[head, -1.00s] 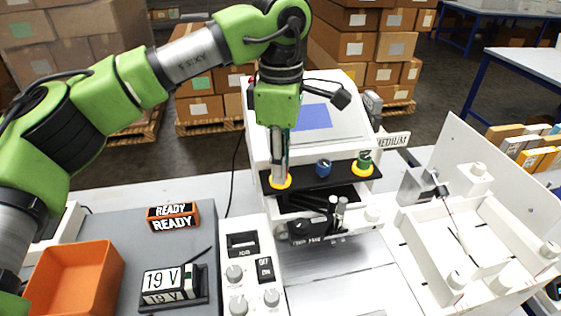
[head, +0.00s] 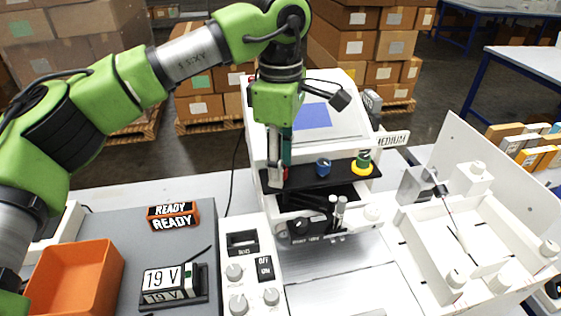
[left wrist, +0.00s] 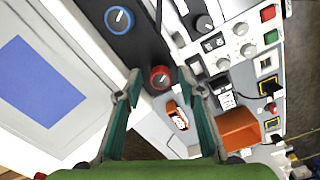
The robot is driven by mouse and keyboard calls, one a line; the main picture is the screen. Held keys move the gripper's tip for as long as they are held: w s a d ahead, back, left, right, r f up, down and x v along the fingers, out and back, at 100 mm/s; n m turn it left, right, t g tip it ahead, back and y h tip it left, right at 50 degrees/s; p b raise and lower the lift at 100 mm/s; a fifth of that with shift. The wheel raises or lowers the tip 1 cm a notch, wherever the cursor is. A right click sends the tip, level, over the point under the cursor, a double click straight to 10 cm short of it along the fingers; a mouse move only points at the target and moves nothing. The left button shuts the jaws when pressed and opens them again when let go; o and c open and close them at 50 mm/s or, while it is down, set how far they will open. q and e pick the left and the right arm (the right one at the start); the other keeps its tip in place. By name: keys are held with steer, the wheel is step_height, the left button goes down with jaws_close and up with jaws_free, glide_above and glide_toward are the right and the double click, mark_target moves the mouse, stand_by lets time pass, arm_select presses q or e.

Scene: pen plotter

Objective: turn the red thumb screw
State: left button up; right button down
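The red thumb screw (left wrist: 160,78) shows in the left wrist view on a black strip (left wrist: 140,45), between my left fingertips. In the head view only a sliver of the red screw (head: 286,172) shows beside my finger. My left gripper (head: 280,178) points down at the left end of the strip; it also shows in the left wrist view (left wrist: 160,80). Its fingers are apart, with visible gaps on both sides of the screw. Whether the tips reach down around it I cannot tell. My right gripper is not in view.
A blue knob (head: 323,167) and a green knob with a yellow ring (head: 362,163) stand on the same strip. The pen carriage (head: 318,225) is just in front. An orange bin (head: 75,280), a READY sign (head: 173,216) and a 19 V display (head: 172,283) stand at left.

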arm_select(q)
step_height(320, 180, up, 12)
stand_by(0.6)
